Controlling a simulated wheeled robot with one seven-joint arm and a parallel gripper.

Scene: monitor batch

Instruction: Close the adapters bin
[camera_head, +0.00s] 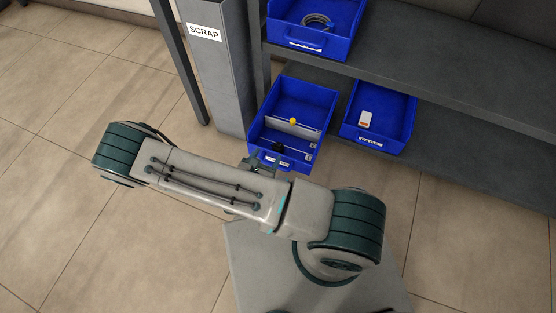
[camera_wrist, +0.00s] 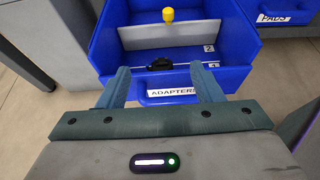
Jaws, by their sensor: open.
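The adapters bin (camera_head: 302,92) is a blue open-topped bin on the lower shelf, pulled out past the shelf edge. Its front label reads "ADAPTER", partly cut off, in the wrist view (camera_wrist: 238,76). Inside are dividers, a black item (camera_wrist: 159,64) in the front compartment and a yellow-topped item (camera_wrist: 168,15) farther back. My gripper (camera_wrist: 160,72) is open at the bin's front, one finger on each side of the label area. In the head view my gripper (camera_head: 258,163) is partly hidden by my arm. I cannot tell whether the fingers touch the bin.
A second blue bin (camera_head: 400,128) with a white-and-red item (camera_head: 365,118) sits to the right on the lower shelf (camera_head: 470,160). Another blue bin (camera_head: 345,40) holding a coiled cable is above. A grey SCRAP container (camera_head: 222,75) stands at the left. The tiled floor at left is clear.

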